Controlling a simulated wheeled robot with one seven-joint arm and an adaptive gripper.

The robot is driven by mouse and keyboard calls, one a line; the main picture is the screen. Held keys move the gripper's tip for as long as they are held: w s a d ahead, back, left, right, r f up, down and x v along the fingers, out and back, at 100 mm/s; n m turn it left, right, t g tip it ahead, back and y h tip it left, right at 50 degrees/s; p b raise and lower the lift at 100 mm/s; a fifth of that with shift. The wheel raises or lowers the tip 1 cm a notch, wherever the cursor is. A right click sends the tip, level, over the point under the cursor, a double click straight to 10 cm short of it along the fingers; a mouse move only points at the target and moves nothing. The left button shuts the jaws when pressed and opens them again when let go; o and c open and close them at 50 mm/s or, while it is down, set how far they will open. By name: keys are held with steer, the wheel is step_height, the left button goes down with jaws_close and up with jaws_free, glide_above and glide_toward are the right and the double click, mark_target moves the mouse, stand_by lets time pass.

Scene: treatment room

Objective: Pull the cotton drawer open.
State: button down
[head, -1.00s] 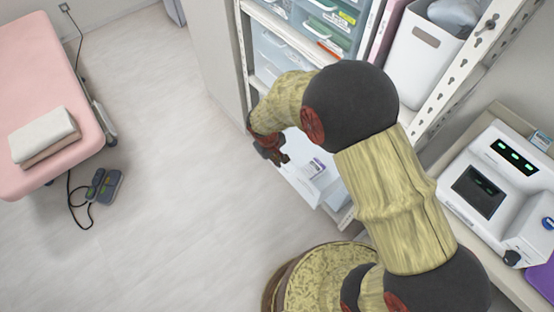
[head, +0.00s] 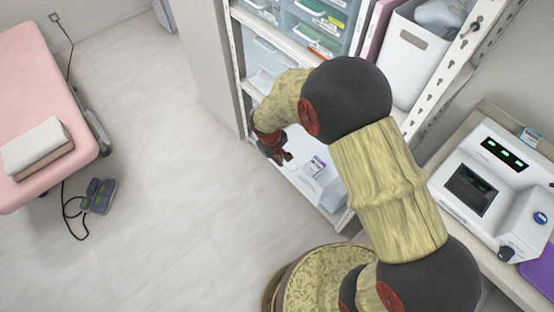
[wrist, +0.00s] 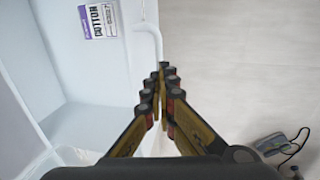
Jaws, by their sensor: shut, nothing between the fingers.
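The cotton drawer (wrist: 97,70) is pale and shows at the left of the wrist view. Its purple and white COTTON label (wrist: 98,20) is near the top. A white curved handle (wrist: 149,28) stands out from its front. In the head view, the drawer front (head: 325,187) with its label (head: 314,165) is low in the shelf, partly behind my arm. My gripper (wrist: 165,68) is shut and empty, its tips close to the handle's lower end. I cannot tell whether they touch it. It also shows in the head view (head: 281,156), left of the label.
A shelf unit with clear drawers (head: 268,55) and a white bin (head: 413,42) stands behind my arm. A white device (head: 495,180) is at the right. A pink bed (head: 40,110) and a foot pedal (head: 98,196) are at the left. The floor between is clear.

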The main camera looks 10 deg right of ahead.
steer(key=c, duration=2.4)
jaws_free()
steer(key=shift+s+d+f, duration=0.1)
steer(key=shift+s+f, duration=0.15)
steer(key=shift+o, duration=0.8)
steer(key=shift+w, duration=0.1)
step_height(320, 180, up, 12)
steer(key=s+a, duration=0.1)
steer(key=a, duration=0.1)
steer(key=shift+s, duration=0.1)
